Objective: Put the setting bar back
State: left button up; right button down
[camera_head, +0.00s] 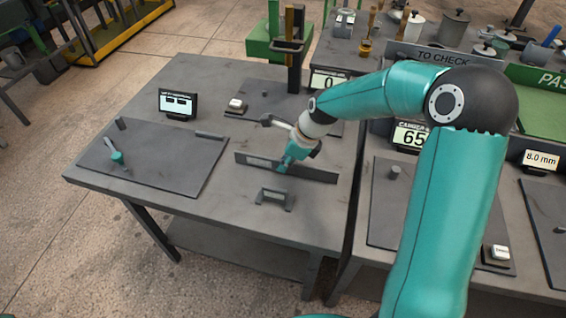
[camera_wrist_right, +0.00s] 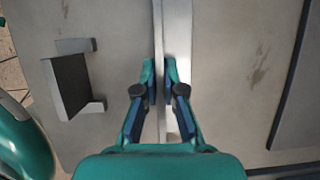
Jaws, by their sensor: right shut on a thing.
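The setting bar, as I take it, is a long flat grey bar (camera_head: 318,174) at the front middle of the left table. In the right wrist view the bar (camera_wrist_right: 159,35) runs away from me between the fingertips, with a paler strip along its right side. My right gripper (camera_head: 287,163) is shut on it near its middle; the fingers (camera_wrist_right: 160,92) press it from both sides. Whether the bar touches the tabletop I cannot tell. A small dark cradle (camera_head: 273,197) stands in front of the bar, apart from it; it also shows in the wrist view (camera_wrist_right: 75,80). My left gripper is not seen.
A dark plate (camera_head: 150,165) with a teal-handled piece (camera_head: 117,157) lies at the table's left, with a small display (camera_head: 178,103) behind. Right of a gap is a second bench with plates (camera_head: 395,215).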

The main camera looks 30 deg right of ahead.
jog(key=c, duration=1.3)
grip_release()
jog(key=v, duration=1.2)
jog(key=shift+a+r, duration=0.1)
